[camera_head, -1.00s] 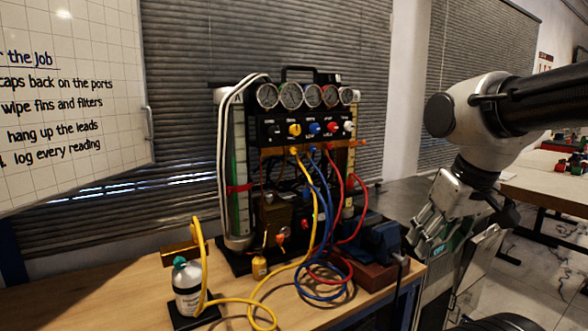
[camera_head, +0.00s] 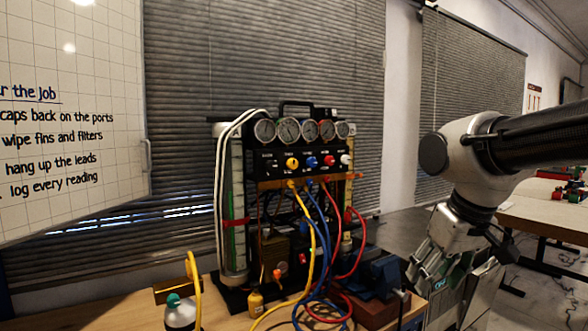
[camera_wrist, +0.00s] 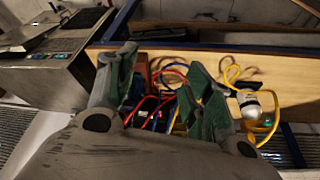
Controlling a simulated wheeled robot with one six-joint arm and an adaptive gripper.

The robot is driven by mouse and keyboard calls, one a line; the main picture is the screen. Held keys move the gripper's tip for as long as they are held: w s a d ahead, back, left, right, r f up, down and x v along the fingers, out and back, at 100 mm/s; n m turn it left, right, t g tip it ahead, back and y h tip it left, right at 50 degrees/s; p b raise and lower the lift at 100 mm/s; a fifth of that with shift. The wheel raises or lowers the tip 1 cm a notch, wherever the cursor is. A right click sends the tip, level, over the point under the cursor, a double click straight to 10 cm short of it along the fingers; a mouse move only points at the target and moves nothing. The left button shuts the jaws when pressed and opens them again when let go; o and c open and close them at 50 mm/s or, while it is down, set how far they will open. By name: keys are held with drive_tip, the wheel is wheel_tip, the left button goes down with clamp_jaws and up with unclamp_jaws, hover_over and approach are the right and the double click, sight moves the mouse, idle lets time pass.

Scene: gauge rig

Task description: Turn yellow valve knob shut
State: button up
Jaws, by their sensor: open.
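The yellow valve knob (camera_head: 292,163) sits on the black front panel of the gauge rig (camera_head: 272,160), under the row of round gauges. Beside it on the same panel are a blue knob (camera_head: 312,162), a red knob (camera_head: 329,160), a white knob (camera_head: 346,159) and a black knob at the left. My gripper (camera_head: 428,272) hangs to the right of the rig, lower than the knobs and well apart from them. It is open and empty. In the wrist view my gripper (camera_wrist: 160,92) points down over hoses and the bench, and the yellow knob cannot be made out.
Yellow, blue and red hoses (camera_head: 333,225) loop in front of the rig. A blue vise (camera_head: 385,270) stands at the bench's right end, near my gripper. A whiteboard (camera_head: 70,120) hangs at left.

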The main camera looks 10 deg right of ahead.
idle(0.4)
drive_tip(key=n+t+y, duration=0.6)
drive_tip(key=n+t, duration=0.6)
drive_tip(key=t, duration=0.1)
approach(294, 165)
drive_tip(key=w, duration=0.2)
drive_tip(key=shift+n, duration=0.3)
drive_tip(key=x, duration=0.7)
drive_tip(key=shift+w+a+r, duration=0.15)
drive_tip(key=shift+a, duration=0.25)
drive_tip(key=c, duration=1)
